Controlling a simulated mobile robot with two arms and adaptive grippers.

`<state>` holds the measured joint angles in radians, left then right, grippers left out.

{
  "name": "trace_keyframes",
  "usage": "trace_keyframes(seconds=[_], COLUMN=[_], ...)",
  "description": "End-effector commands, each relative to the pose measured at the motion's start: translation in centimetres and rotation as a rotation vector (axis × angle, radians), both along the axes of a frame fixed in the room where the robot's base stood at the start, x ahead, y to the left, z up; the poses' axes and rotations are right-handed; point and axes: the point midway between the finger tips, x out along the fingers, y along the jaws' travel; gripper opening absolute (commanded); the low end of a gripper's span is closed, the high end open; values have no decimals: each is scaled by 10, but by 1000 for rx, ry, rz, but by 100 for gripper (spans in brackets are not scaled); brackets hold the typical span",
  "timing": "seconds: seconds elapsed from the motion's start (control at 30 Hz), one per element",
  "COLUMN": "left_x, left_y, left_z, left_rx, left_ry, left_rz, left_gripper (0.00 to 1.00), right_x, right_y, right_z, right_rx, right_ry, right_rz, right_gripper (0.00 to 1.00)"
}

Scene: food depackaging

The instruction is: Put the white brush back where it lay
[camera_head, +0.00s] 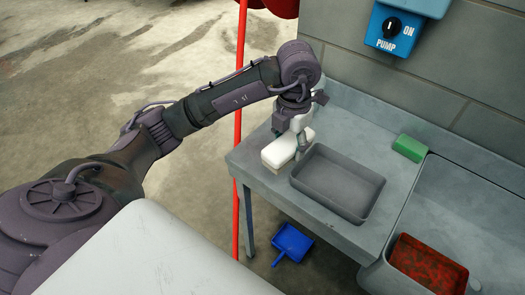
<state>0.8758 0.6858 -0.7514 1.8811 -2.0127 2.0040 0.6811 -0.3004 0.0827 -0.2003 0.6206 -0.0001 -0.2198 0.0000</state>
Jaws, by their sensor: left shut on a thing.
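The white brush (279,153) is at the left end of the grey metal counter, beside the grey tray (316,189). My left gripper (299,132) points down over the brush's far end and is shut on it. The fingers partly hide that end. I cannot tell whether the brush rests on the counter or hangs just above it. My right gripper is not in view.
A green block (410,148) lies at the counter's back, near the sink basin. A red-filled container (428,264) is in the basin. A red pole (238,130) stands by the counter's left edge. A blue dustpan (292,243) is on the floor. A pump switch (392,27) is on the wall.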

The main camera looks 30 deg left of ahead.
Motion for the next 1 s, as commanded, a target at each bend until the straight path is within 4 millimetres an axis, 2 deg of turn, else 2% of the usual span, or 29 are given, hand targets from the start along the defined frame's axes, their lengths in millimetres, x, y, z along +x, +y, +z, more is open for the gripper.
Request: trace_keyframes(seconds=[0.17, 0.6, 0.77, 0.87, 1.0], left_x=[5, 41, 49, 49, 49], left_y=[8, 92, 106, 108, 107], left_z=[-4, -56, -67, -74, -93], left_rx=[-2, 0, -2, -2, -3], left_ry=[7, 9, 4, 7, 9], left_rz=[118, 121, 118, 117, 117], left_gripper=[19, 19, 19, 19, 19], right_x=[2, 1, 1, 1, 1], right_y=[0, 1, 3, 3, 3], right_z=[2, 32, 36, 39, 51], right_rx=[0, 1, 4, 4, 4], right_ry=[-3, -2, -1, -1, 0], right_rz=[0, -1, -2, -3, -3], right_gripper=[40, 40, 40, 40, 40])
